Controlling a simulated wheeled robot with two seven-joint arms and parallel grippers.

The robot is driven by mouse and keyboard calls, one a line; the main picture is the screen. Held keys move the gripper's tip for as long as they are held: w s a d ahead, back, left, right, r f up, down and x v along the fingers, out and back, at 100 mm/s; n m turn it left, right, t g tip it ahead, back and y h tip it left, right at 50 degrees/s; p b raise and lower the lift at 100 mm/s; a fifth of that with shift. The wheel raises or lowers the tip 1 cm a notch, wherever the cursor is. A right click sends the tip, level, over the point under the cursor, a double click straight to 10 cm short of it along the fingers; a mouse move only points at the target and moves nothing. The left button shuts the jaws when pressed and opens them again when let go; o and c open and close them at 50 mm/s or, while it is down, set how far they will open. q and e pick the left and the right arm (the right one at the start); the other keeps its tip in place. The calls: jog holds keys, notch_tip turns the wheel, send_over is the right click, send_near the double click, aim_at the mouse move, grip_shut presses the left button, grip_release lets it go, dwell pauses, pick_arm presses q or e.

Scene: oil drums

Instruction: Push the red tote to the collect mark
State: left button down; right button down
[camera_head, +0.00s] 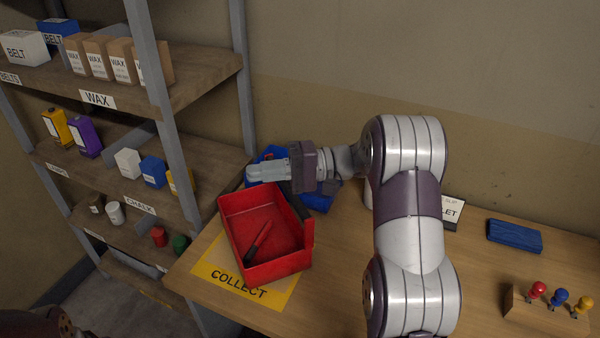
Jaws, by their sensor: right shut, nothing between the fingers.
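The red tote (240,210) is an open bin on the wooden table, with a dark and red pen-like item (258,241) lying inside. It covers much of the yellow collect mark (285,291), whose "COLLECT" lettering and near edge show in front of it. My right gripper (252,172) is shut and empty, pointing left just behind the tote's far rim; I cannot tell whether it touches. A blue bin (316,200) is partly hidden behind my gripper. My left gripper is not in view.
A shelf rack (180,165) with boxes and cans stands at the left, close to the table. A blue block (514,236), a partly hidden sign (453,211) and a wooden holder with coloured knobs (535,312) are at the right. My right arm crosses the middle.

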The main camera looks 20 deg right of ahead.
jog(key=w+d+p, duration=0.2)
jog(key=w+d, duration=0.6)
jog(key=d, duration=0.4)
notch_tip(320, 180, down, 10)
jog(key=s+p, duration=0.1)
jog(key=shift+a+p, duration=0.3)
jog(key=shift+a, duration=0.05)
